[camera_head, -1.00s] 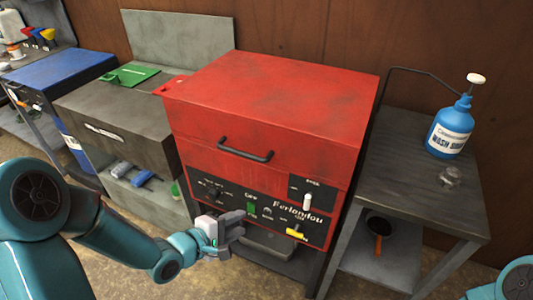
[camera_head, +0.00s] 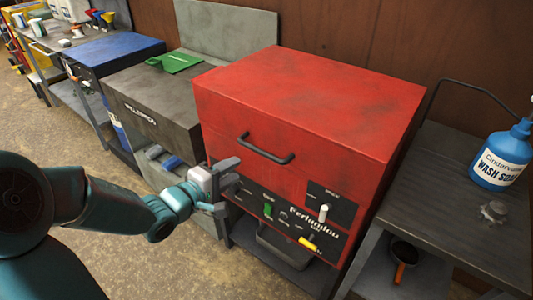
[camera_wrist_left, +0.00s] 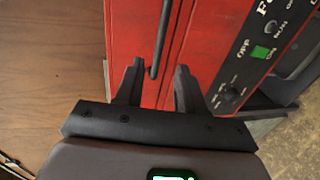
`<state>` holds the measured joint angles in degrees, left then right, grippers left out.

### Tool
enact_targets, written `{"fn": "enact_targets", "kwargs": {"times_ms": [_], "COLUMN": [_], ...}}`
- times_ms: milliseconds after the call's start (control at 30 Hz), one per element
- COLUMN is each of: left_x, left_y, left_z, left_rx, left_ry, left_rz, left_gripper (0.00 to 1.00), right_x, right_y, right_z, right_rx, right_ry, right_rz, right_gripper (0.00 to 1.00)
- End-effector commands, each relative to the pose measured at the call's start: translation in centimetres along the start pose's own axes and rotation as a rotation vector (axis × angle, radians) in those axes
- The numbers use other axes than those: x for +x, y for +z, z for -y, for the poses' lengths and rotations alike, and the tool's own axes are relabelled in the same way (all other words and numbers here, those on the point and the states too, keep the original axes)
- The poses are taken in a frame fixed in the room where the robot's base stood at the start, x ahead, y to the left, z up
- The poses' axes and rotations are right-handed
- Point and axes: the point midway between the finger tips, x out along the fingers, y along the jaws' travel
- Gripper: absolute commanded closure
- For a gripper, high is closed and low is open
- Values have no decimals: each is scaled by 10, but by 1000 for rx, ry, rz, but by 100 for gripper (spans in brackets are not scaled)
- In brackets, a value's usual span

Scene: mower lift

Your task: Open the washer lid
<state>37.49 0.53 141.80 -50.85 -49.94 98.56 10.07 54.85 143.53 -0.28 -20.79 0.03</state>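The red washer (camera_head: 300,120) stands in the middle of the head view with its lid down. A black bar handle (camera_head: 266,150) is on the front of the lid. A control panel with a green switch (camera_head: 268,209) and a yellow lever (camera_head: 309,243) is below it. My left gripper (camera_head: 232,185) is in front of the washer, left of and below the handle. In the left wrist view the fingers (camera_wrist_left: 156,88) are spread apart, with the handle (camera_wrist_left: 161,40) ahead between them, not gripped. My right gripper is not in view.
A grey side table (camera_head: 455,195) at the right holds a blue wash soap bottle (camera_head: 502,157) and a small metal part (camera_head: 493,211). A dark grey unit (camera_head: 155,110) and a blue unit (camera_head: 115,55) stand left of the washer. Open floor (camera_head: 60,120) lies at the left.

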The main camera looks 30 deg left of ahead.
Motion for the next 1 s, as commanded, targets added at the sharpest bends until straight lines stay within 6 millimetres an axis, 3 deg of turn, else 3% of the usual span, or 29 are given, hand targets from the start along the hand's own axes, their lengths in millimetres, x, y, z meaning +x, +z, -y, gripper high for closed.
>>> {"fn": "enact_targets", "kwargs": {"times_ms": [300,500,700,967,1000], "left_x": [81,119,136,137,137], "left_y": [6,7,7,7,6], "left_z": [0,0,-1,0,0], "left_rx": [0,0,0,0,0], "left_ry": [-2,-2,-1,-1,-1], "left_rz": [8,7,5,5,5], "left_gripper": [61,61,61,61,68], "right_x": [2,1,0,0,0], "right_y": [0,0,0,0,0], "right_z": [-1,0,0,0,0], "right_rx": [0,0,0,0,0], "right_ry": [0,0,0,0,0], "right_rz": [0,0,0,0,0], "right_gripper": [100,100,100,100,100]}}
